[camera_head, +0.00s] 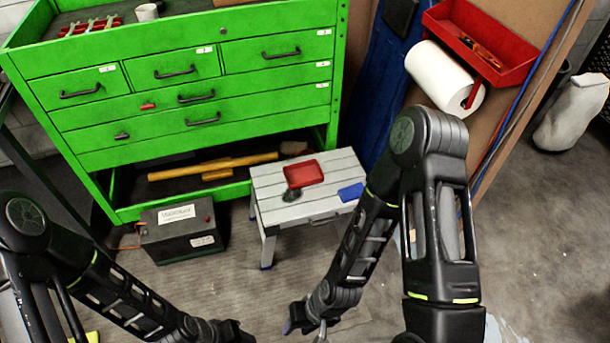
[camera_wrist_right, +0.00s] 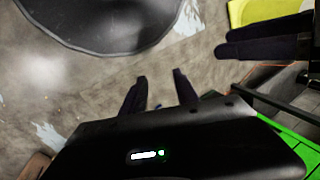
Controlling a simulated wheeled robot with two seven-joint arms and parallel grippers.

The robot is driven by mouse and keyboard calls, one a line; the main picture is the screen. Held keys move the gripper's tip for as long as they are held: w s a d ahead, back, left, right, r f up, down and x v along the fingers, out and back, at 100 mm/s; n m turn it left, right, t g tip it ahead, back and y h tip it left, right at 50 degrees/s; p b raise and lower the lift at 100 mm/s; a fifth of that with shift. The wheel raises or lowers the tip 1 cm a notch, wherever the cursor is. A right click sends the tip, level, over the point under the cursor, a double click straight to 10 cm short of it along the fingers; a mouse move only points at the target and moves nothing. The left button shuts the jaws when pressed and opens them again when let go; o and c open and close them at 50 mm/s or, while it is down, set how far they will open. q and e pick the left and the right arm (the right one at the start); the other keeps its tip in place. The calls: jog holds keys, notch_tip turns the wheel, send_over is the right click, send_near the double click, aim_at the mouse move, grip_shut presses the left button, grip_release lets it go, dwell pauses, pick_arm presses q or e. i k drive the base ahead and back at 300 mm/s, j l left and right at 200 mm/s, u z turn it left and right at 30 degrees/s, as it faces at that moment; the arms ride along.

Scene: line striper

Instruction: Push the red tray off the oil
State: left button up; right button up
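A red tray (camera_head: 304,173) lies on the light slatted top of a small step bench (camera_head: 268,187). A small dark patch (camera_head: 291,195), which may be the oil, shows at the tray's lower left edge; I cannot tell how far it runs under the tray. My right gripper (camera_head: 290,328) is low in the head view, in front of the bench and well apart from the tray. In the right wrist view its two fingers (camera_wrist_right: 159,75) are apart with nothing between them. My left gripper (camera_head: 242,334) is at the bottom edge; its fingers (camera_wrist_right: 222,44) also show in the wrist view, their gap unclear.
A blue item (camera_head: 351,192) lies on the bench's right side. A black battery box (camera_head: 180,232) stands left of the bench. A green tool cabinet (camera_head: 190,95) is behind. A paper roll (camera_head: 440,75) hangs under a red wall holder (camera_head: 515,70). Floor in front is open.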

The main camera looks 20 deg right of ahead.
aim_at(308, 173)
jog(key=i+j, duration=0.35)
jog(key=i, duration=0.2)
jog(key=i+j+z, duration=0.1)
jog(key=i+j, duration=0.25)
jog(key=i, duration=0.2)
jog(key=i+j, duration=0.35)
jog(key=i, duration=0.2)
jog(key=z, duration=0.05)
